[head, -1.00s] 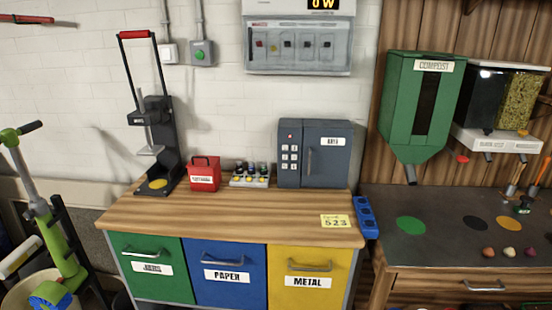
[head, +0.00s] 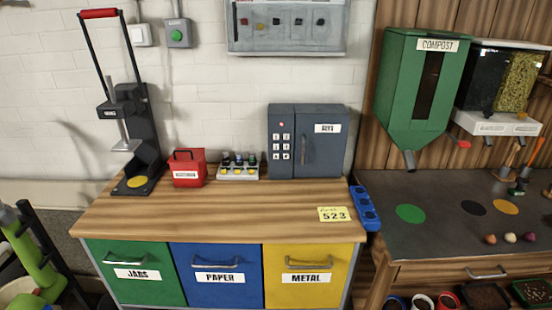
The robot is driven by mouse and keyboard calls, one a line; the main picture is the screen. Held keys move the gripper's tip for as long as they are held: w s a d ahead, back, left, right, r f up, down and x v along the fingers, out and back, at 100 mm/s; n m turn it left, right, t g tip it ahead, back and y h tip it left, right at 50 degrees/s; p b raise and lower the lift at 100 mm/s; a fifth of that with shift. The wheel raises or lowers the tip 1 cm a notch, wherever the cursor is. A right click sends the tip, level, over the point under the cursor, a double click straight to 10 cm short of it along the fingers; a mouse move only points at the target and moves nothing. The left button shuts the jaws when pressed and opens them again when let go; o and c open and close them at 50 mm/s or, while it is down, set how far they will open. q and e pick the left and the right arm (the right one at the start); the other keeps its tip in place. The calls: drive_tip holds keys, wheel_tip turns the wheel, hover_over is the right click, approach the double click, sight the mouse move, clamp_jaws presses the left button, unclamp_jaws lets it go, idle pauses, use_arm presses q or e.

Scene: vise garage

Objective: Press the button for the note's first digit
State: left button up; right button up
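A yellow note (head: 333,214) lies on the front right of the wooden cabinet top and reads 523. A dark grey key box (head: 308,141) stands at the back of that top against the wall, with its door shut. Its keypad (head: 281,141) of small white buttons is on the left of its front, with a small red light above. The digits on the buttons are too small to read surely. Neither of my grippers shows in the head view.
A red box (head: 187,169), a rack of small bottles (head: 238,167) and a black press (head: 136,140) stand left of the key box.

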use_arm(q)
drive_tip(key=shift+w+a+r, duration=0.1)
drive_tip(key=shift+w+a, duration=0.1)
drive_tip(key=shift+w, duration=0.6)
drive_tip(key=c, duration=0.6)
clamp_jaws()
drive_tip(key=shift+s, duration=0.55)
